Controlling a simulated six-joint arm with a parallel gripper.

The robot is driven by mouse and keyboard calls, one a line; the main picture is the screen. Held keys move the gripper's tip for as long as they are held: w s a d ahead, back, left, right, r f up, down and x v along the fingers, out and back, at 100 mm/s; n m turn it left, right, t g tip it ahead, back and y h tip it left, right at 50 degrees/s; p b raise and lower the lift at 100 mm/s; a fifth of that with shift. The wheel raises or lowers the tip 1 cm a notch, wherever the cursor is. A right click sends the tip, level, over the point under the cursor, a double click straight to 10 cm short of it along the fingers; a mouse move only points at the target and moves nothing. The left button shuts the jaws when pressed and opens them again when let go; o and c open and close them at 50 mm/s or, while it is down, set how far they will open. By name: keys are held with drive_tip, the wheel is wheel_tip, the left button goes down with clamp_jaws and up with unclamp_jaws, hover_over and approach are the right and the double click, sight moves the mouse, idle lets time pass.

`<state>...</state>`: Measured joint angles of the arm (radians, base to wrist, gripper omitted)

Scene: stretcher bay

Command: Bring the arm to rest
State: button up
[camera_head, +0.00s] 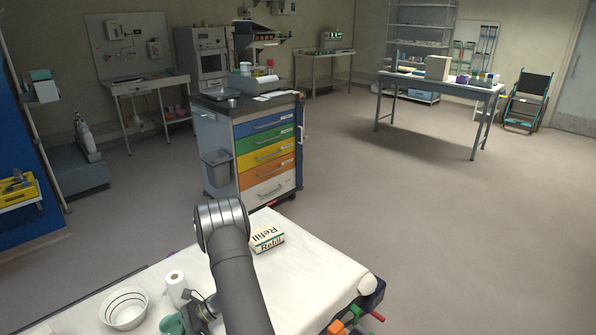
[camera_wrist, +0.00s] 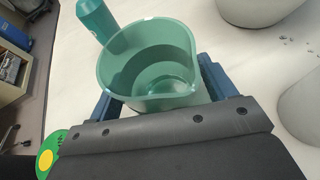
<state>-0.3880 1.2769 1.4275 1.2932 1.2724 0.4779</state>
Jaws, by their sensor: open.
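My gripper (camera_head: 197,318) is low over the white-covered stretcher (camera_head: 318,268) in the head view, partly hidden by my dark arm. In the wrist view my gripper (camera_wrist: 160,92) is open, with a dark blue finger on either side of a green jug (camera_wrist: 150,60). In the head view the jug (camera_head: 172,324) shows only in part beside the gripper. I cannot tell whether the fingers touch it.
A white bowl (camera_head: 123,308) and a white roll (camera_head: 176,284) stand close to the jug on the left. A Refill box (camera_head: 267,238) lies right of my arm. A drawer cart (camera_head: 265,150) stands behind the stretcher.

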wheel_tip(320, 180, up, 4)
drive_tip(key=shift+w+f, duration=0.15)
drive_tip(key=shift+f, duration=0.1)
drive_tip(key=w+d+r, duration=0.2)
drive_tip(key=d+r, duration=0.6)
drive_tip(key=d, duration=0.4)
wheel_tip(320, 180, up, 7)
drive_tip(key=w+a+m+t, duration=0.1)
drive_tip(key=w+a, duration=0.3)
drive_tip(key=a, duration=0.1)
drive_tip(key=shift+w+y, duration=0.2)
drive_tip(key=shift+y, duration=0.1)
drive_tip(key=shift+o, duration=0.4)
